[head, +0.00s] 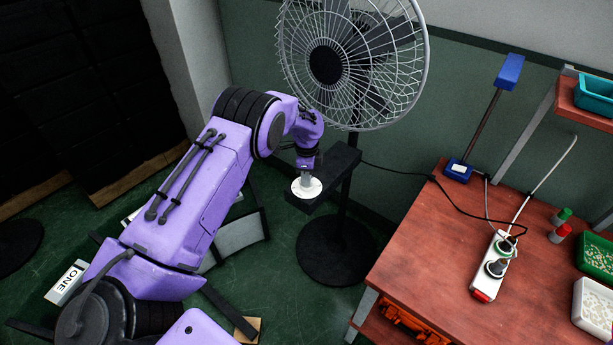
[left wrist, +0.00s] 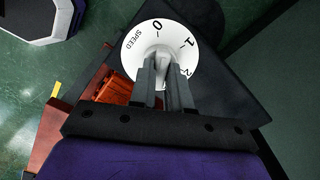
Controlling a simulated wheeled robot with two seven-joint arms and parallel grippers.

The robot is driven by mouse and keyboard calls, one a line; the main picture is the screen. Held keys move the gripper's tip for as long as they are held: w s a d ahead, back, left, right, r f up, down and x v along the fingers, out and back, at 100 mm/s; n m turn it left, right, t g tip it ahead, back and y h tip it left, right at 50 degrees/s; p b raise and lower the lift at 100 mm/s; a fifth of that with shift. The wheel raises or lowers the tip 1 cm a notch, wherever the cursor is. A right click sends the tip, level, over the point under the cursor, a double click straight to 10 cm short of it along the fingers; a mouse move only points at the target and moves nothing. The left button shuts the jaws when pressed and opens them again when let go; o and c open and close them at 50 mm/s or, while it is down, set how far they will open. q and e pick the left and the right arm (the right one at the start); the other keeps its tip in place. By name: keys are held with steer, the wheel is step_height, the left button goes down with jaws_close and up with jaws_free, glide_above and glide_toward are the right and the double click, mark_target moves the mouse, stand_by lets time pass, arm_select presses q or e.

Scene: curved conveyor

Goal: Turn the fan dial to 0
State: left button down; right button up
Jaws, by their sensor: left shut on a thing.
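The fan (head: 340,66) stands against the green wall in the head view, on a round black base (head: 337,262). A black control box (head: 341,163) is on its pole. The white round fan dial (head: 306,188) is on top of the box's near end. In the left wrist view the dial (left wrist: 178,36) shows "SPEED", 0, 1 and part of a 2. My left gripper (left wrist: 163,74) is shut on the dial's raised knob, which is partly hidden between the fingers. In the head view the left gripper (head: 306,176) comes down on the dial from above. My right gripper is not in view.
A red-brown workbench (head: 440,255) stands to the right with a white power strip (head: 494,265), a blue-based stand (head: 458,170) and small trays (head: 595,258). A black cord (head: 410,175) runs from the fan toward the bench.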

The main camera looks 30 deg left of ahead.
arm_select(q)
steer(key=n, duration=0.5)
steer(key=shift+s+d+f+n, duration=0.1)
steer(key=shift+f+n, duration=0.05)
steer(key=shift+n, duration=0.15)
steer(key=n, duration=0.5)
steer(key=shift+p, duration=0.4)
steer(key=n, duration=0.5)
steer(key=shift+n, duration=0.4)
steer(key=shift+n+p, duration=0.3)
steer(key=shift+n, duration=1.9)
steer(key=c, duration=1.1)
jaws_free()
